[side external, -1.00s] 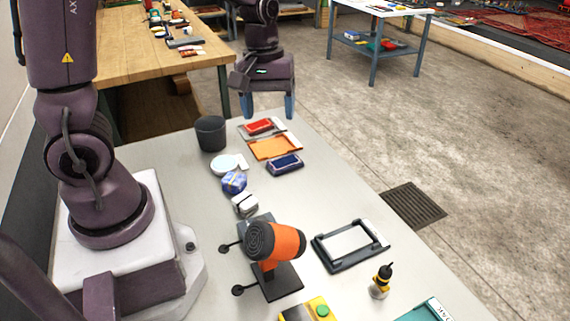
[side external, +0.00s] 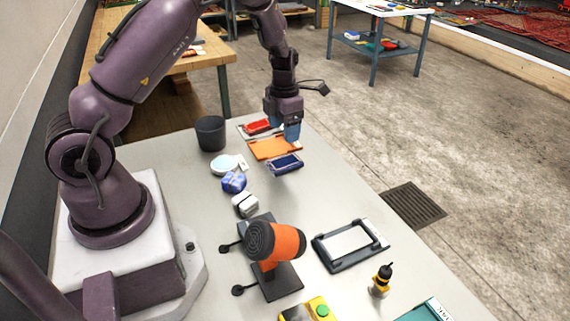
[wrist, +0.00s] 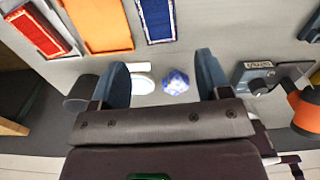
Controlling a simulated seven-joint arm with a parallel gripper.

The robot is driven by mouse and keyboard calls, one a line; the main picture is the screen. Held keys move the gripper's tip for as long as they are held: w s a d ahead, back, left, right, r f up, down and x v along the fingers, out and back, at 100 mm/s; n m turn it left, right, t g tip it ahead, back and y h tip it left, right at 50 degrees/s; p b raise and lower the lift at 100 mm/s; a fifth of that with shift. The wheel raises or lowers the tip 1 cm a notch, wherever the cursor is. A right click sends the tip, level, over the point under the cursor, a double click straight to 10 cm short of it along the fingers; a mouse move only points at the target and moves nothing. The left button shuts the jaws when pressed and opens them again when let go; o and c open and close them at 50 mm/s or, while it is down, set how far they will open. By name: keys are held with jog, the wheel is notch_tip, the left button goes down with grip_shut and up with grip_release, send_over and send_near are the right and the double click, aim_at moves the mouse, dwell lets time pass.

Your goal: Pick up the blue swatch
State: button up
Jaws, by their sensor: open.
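The blue swatch (side external: 285,163) is a small dark blue rectangle with a pale border, near the far part of the grey table. In the wrist view the blue swatch (wrist: 156,20) is at the top middle, beyond my fingertips. My gripper (side external: 282,124) is above the table, just behind the blue swatch in the side view and apart from it. Its two blue fingers are spread with nothing held between them, as the wrist view of my gripper (wrist: 162,70) also shows.
An orange swatch (side external: 270,149) and a red swatch (side external: 257,126) lie beside the blue one. A dark cup (side external: 210,133), white round dish (side external: 224,165), blue patterned object (side external: 234,182) and white block (side external: 245,204) stand nearby. An orange-and-black tool (side external: 285,243) stands nearer the camera.

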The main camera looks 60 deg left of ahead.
send_over(285, 161)
jog(key=f, duration=0.5)
jog(key=shift+s+d+f, duration=0.1)
jog(key=shift+s+d, duration=0.05)
jog(key=shift+s, duration=0.1)
jog(key=shift+w+f, duration=0.15)
jog(key=shift+f, duration=1.2)
jog(key=shift+w+f, duration=0.15)
jog(key=shift+f, duration=1.15)
jog(key=c, duration=0.7)
